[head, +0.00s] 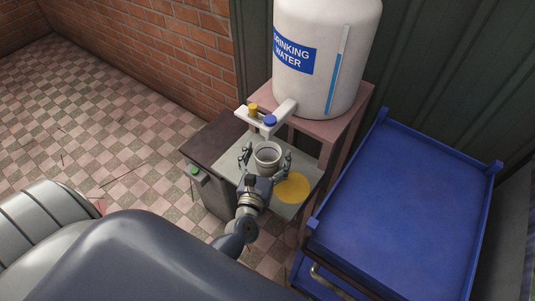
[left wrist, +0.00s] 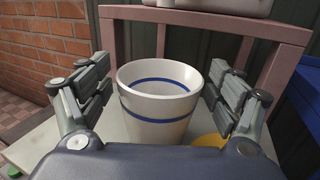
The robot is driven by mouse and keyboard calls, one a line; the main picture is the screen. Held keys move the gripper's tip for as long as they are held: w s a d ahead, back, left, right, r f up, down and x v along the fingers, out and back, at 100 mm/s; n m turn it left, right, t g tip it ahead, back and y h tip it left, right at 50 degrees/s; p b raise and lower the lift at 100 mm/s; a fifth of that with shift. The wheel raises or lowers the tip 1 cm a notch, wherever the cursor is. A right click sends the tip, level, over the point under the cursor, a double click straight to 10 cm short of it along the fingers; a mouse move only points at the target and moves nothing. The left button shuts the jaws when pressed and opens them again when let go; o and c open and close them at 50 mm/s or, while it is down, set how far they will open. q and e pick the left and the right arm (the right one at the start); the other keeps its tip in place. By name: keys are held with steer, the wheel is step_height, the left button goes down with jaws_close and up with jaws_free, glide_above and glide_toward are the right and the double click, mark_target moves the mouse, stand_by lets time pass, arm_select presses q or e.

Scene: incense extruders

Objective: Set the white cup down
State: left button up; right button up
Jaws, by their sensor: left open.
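The white cup (head: 267,157) stands upright on a pale grey-green surface (head: 291,212) below the taps of the water tank. In the left wrist view the cup (left wrist: 158,112) is large and central, white with blue bands, and its inside looks empty. My left gripper (head: 266,158) is open, with one finger on each side of the cup. In the left wrist view gaps show between the cup and the fingers of the gripper (left wrist: 160,90). The cup's lower front is hidden by my gripper's body. My right gripper is not in view.
A white water tank (head: 350,40) labelled drinking water stands on a pinkish stand (head: 345,115), with its yellow and blue taps (head: 262,114) just behind the cup. A yellow disc (head: 293,188) lies right of the gripper. A blue cart (head: 400,200) stands at right. Checkered floor is open at left.

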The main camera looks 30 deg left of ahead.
arm_select(q)
steer(key=shift+s+r, duration=0.1)
steer(key=shift+r, duration=0.05)
steer(key=b+v, duration=0.2)
steer(key=v, duration=0.9)
steer(key=shift+s, duration=0.4)
steer(key=shift+d, duration=0.15)
stand_by(0.8)
stand_by(0.8)
